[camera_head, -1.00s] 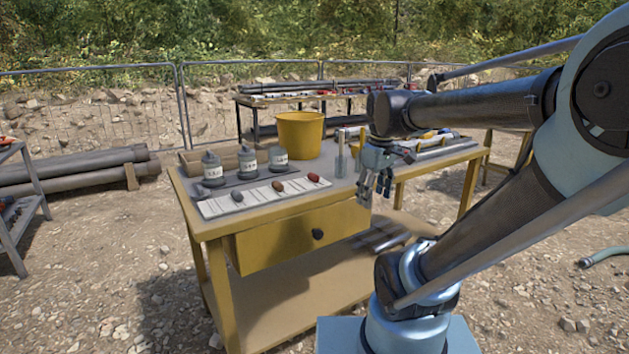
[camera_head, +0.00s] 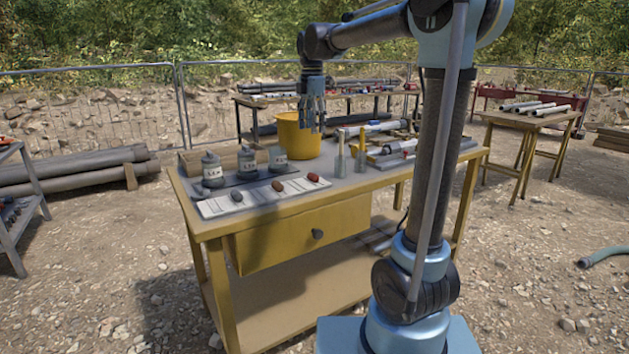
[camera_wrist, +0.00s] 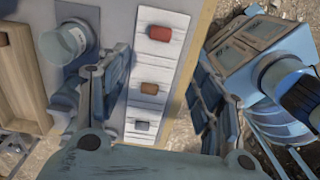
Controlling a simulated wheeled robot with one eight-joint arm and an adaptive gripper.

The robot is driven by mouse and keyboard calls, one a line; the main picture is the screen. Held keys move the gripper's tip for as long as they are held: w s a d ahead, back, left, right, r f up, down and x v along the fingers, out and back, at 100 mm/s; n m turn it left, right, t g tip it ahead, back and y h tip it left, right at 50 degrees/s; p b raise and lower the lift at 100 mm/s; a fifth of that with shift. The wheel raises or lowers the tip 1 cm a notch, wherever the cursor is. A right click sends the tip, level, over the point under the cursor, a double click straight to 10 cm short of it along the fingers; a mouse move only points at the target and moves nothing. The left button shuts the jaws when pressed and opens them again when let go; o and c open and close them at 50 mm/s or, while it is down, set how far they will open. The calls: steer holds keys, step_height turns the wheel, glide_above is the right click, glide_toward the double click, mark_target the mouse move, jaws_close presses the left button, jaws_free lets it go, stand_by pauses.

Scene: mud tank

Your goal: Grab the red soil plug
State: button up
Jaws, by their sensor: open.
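The red soil plug (camera_head: 313,177) lies at the right end of a white card strip (camera_head: 221,207) on the yellow workbench. A brown plug (camera_head: 278,186) and a grey plug (camera_head: 237,196) lie on the same strip to its left. In the wrist view, the red plug (camera_wrist: 160,33) is at the top centre, with the brown plug (camera_wrist: 149,88) and grey plug (camera_wrist: 142,125) below it. My gripper (camera_head: 312,128) hangs fingers down above the bench, higher than the red plug and apart from it. Its fingers (camera_wrist: 165,105) are spread wide with nothing between them.
Several labelled bottles (camera_head: 248,162) stand behind the strip. A yellow bucket (camera_head: 297,140) stands at the bench's back. Clear cylinders (camera_head: 339,163) and tubes are right of the plugs. The bench front has a drawer (camera_head: 290,240).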

glide_toward(311, 174)
step_height(311, 174, down, 9)
steer(key=shift+f, duration=0.1)
stand_by(0.8)
steer(key=shift+c, duration=0.2)
steer(key=c, duration=1.1)
